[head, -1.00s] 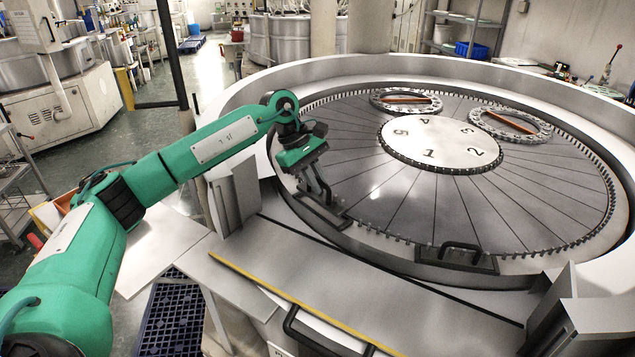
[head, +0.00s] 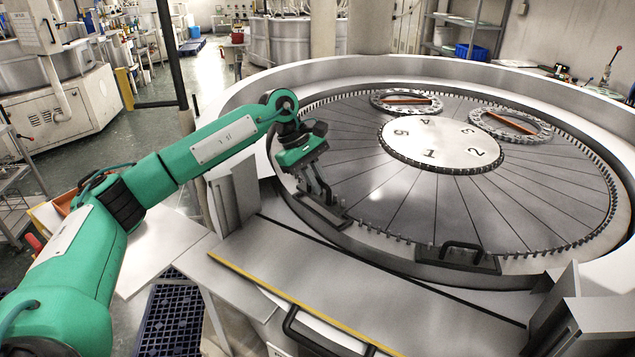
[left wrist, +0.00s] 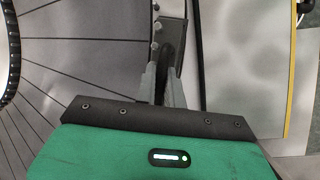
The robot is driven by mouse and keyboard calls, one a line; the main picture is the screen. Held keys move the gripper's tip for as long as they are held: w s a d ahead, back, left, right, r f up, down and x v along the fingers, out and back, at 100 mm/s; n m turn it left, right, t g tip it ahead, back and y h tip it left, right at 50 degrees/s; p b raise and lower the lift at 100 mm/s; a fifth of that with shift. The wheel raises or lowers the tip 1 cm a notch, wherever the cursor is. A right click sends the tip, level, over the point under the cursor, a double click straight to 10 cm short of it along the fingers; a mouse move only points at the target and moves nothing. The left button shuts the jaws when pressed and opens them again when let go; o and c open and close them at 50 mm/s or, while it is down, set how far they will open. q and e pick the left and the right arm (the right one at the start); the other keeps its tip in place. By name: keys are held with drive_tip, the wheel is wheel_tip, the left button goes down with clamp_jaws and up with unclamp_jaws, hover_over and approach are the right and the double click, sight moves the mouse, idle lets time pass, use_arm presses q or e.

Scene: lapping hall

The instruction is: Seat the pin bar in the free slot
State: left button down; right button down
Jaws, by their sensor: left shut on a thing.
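My left gripper (head: 325,196) reaches down over the near left rim of the big round lapping plate (head: 395,205). It is shut on the handle of a dark pin bar (head: 318,212) lying along the rim. In the left wrist view the two grey fingers (left wrist: 161,84) close around the dark handle, and the bar (left wrist: 172,18) runs away beyond them. The fingers and gripper body hide part of the bar and the slot under it. I cannot tell whether the bar is fully down. A second pin bar (head: 457,259) with a black handle sits in the rim at the front. My right gripper is out of view.
A toothed pin ring runs around the plate. Two carrier rings (head: 406,103) (head: 510,125) lie at the back, around a numbered centre disc (head: 440,143). A grey ledge with a yellow edge strip (head: 290,300) is in front. An upright grey bracket (head: 235,193) stands left of the gripper.

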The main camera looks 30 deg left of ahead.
sight(320, 197)
use_arm(q)
drive_tip(key=shift+f, duration=0.2)
idle(0.3)
drive_tip(key=shift+f+b, duration=1.35)
drive_tip(key=shift+b, duration=0.1)
drive_tip(key=c, duration=1.4)
unclamp_jaws()
drive_tip(key=shift+r, duration=0.1)
drive_tip(key=b+v, duration=0.3)
drive_tip(key=v, duration=1.1)
drive_tip(key=shift+d, duration=0.1)
